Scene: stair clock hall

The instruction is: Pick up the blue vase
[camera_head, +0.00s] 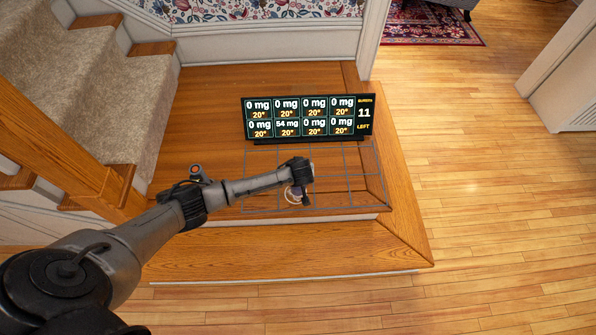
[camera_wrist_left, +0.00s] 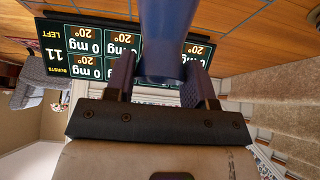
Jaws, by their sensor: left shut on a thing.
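The blue vase shows in the left wrist view as a smooth dark blue body (camera_wrist_left: 168,35) between the two fingers. My left gripper (camera_wrist_left: 162,78) is shut on it, one finger on each side. In the head view my left gripper (camera_head: 302,190) is over the front part of the wooden landing, and only a small bluish piece of the vase (camera_head: 293,190) shows beside it. The wrist hides most of the vase there. I cannot tell whether its base touches the landing. My right gripper is not in view.
A dark display board (camera_head: 309,119) with number panels stands just behind the gripper. A thin grid is drawn on the wooden landing (camera_head: 205,100). Carpeted stairs (camera_head: 85,70) and a wooden rail (camera_head: 60,150) are at left. The plank floor (camera_head: 480,190) at right is clear.

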